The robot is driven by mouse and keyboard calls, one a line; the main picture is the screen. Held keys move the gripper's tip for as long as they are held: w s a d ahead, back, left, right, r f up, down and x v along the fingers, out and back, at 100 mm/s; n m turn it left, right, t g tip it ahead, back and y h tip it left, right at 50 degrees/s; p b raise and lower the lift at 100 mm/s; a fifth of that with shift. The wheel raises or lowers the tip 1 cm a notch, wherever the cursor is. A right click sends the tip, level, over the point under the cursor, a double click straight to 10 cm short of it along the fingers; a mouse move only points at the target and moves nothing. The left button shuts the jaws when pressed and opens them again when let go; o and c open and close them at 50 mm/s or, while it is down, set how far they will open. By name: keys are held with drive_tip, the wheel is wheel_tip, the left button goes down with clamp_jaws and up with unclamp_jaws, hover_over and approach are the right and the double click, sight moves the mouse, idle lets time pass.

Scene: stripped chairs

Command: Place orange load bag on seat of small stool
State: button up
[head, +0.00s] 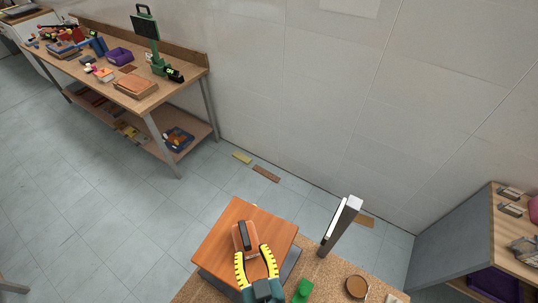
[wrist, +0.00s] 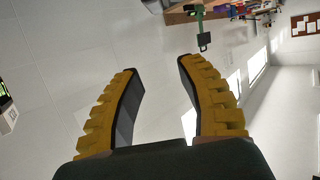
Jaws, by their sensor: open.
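The bag and stool do not show there. The near part of the seat is hidden behind my gripper.
A speckled tan surface (head: 310,262) beside the seat carries a green object (head: 303,291) and a round brown-topped item (head: 357,286). A pale upright post (head: 340,225) stands there. A cluttered workbench (head: 170,92) is at back left, a grey-sided desk (head: 450,245) at right. Floor is open left.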

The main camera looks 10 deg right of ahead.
drive_tip(key=w+d+r+t, duration=0.1)
drive_tip(key=w+r+t, duration=0.15)
drive_tip(key=r, duration=0.55)
drive_tip(key=w+d+r+t, duration=0.1)
drive_tip(key=w+r, duration=0.2)
drive_tip(key=r, duration=0.6)
drive_tip(key=s+d+r+t, duration=0.1)
drive_tip(key=s+r+t, duration=0.1)
drive_tip(key=r, duration=0.9)
drive_tip(key=s+d+r+m+t+h, duration=0.1)
drive_tip(key=s+d+r+t, duration=0.1)
drive_tip(key=r, duration=0.9)
drive_tip(key=shift+s+d+r, duration=0.15)
drive_tip(key=shift+s+r, duration=0.05)
drive_tip(key=shift+r, duration=0.15)
wheel_tip(320, 180, up, 14)
drive_tip(key=p, duration=1.3)
drive_tip(key=shift+f+p, duration=0.2)
drive_tip(key=shift+p, duration=0.15)
